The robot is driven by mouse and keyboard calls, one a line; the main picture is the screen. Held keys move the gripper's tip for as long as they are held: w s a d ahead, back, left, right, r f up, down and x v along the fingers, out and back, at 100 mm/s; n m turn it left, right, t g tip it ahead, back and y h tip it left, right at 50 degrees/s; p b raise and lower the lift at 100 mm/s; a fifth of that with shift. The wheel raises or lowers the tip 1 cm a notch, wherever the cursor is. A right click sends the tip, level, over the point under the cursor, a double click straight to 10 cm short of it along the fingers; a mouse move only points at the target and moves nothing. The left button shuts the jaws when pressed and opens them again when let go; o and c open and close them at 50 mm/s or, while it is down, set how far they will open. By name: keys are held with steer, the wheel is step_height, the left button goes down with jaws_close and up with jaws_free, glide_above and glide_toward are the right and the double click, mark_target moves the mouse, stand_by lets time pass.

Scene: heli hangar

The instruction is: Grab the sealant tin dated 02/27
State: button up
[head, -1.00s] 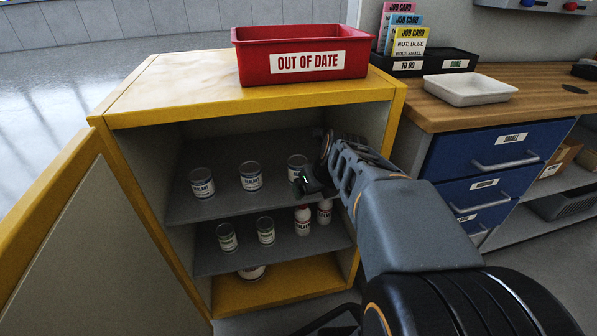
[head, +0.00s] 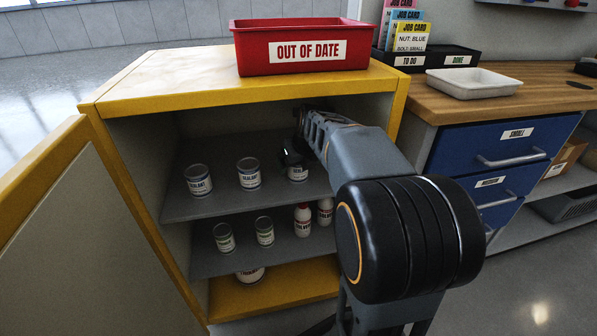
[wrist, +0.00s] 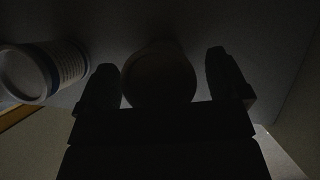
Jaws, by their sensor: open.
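Three sealant tins with pale labels stand in a row on the upper shelf of the yellow cabinet: the left tin (head: 198,180), the middle tin (head: 249,174) and the right tin (head: 297,173). The dates are too small to read. My gripper (head: 293,157) is inside the cabinet at the right tin and hides part of it. In the wrist view my open gripper (wrist: 165,82) has a dark round tin (wrist: 159,80) between its two fingers, with a small gap at the right finger.
The lower shelf holds two tins (head: 224,238) and two white bottles with red (head: 303,220). A red OUT OF DATE bin (head: 300,50) sits on the cabinet top (head: 165,75). The open cabinet door (head: 50,235) is at left, drawers (head: 492,150) at right.

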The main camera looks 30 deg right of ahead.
steer(key=shift+w+f, duration=0.1)
steer(key=shift+f, duration=0.05)
steer(key=shift+c, duration=0.2)
steer(key=c, duration=1.1)
steer(key=shift+r+p, duration=0.25)
steer(key=shift+p, duration=0.1)
steer(key=shift+c, duration=0.2)
